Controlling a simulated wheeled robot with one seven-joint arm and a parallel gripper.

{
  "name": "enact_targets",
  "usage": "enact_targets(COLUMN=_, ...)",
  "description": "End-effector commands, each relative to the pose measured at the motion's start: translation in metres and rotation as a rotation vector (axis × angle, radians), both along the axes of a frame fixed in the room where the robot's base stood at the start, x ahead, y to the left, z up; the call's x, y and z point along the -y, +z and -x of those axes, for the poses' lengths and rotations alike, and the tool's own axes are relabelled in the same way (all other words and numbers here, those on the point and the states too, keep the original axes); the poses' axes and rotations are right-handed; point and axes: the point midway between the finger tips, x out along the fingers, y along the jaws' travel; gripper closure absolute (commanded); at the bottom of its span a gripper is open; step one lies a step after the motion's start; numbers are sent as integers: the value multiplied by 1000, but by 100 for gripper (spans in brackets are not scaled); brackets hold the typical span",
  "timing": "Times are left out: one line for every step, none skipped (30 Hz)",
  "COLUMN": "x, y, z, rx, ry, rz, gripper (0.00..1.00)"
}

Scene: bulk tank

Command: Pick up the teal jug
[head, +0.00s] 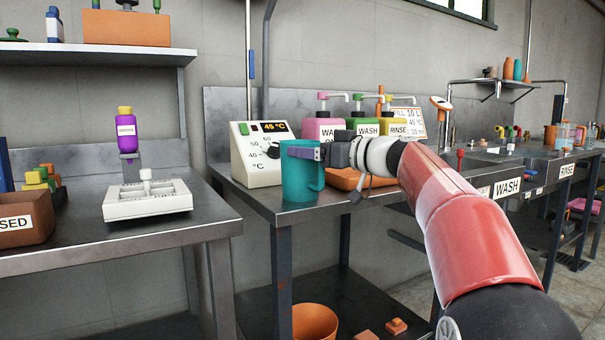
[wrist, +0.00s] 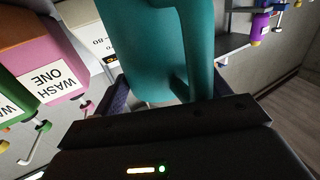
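The teal jug (head: 299,185) stands upright at the left front corner of the steel bench, with its handle on the right side. My gripper (head: 308,152) reaches in from the right at the height of the jug's upper part, one finger passing across its front. In the wrist view the jug (wrist: 145,50) fills the space ahead of the gripper (wrist: 168,92), with its handle (wrist: 199,45) toward the right finger. The fingers are spread wide on either side of the jug and handle. I see no clear grip on it, and the finger contact is partly hidden.
A temperature control box (head: 258,153) stands just behind the jug. Pink (head: 325,128), green and yellow wash bottles stand at the back, and an orange tray (head: 358,180) lies right of the jug. A left bench (head: 90,248) holds a white scale (head: 147,200). A gap separates the benches.

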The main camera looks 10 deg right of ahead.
Motion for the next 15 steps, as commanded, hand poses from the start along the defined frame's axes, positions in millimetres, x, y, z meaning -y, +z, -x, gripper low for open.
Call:
enact_targets(x=0, y=0, z=0, rx=0, ry=0, rz=0, gripper=39)
enact_targets(x=0, y=0, z=0, rx=0, ry=0, rz=0, gripper=43)
enact_targets(x=0, y=0, z=0, rx=0, ry=0, rz=0, gripper=48)
enact_targets(x=0, y=0, z=0, rx=0, ry=0, rz=0, gripper=52)
enact_targets(x=0, y=0, z=0, rx=0, ry=0, rz=0, gripper=56)
enact_targets(x=0, y=0, z=0, rx=0, ry=0, rz=0, gripper=62)
enact_targets(x=0, y=0, z=0, rx=0, ry=0, rz=0, gripper=65)
enact_targets(x=0, y=0, z=0, rx=0, ry=0, rz=0, gripper=69)
enact_targets(x=0, y=0, z=0, rx=0, ry=0, rz=0, gripper=75)
enact_targets(x=0, y=0, z=0, rx=0, ry=0, rz=0, gripper=79)
enact_targets(x=0, y=0, z=0, rx=0, ry=0, rz=0, gripper=82)
enact_targets(x=0, y=2, z=1, rx=3, ry=0, rz=0, gripper=83)
enact_targets(x=0, y=2, z=1, rx=3, ry=0, rz=0, gripper=83)
enact_targets(x=0, y=2, z=1, rx=2, ry=0, rz=-1, gripper=83)
enact_targets(x=0, y=2, z=1, rx=2, ry=0, rz=-1, gripper=83)
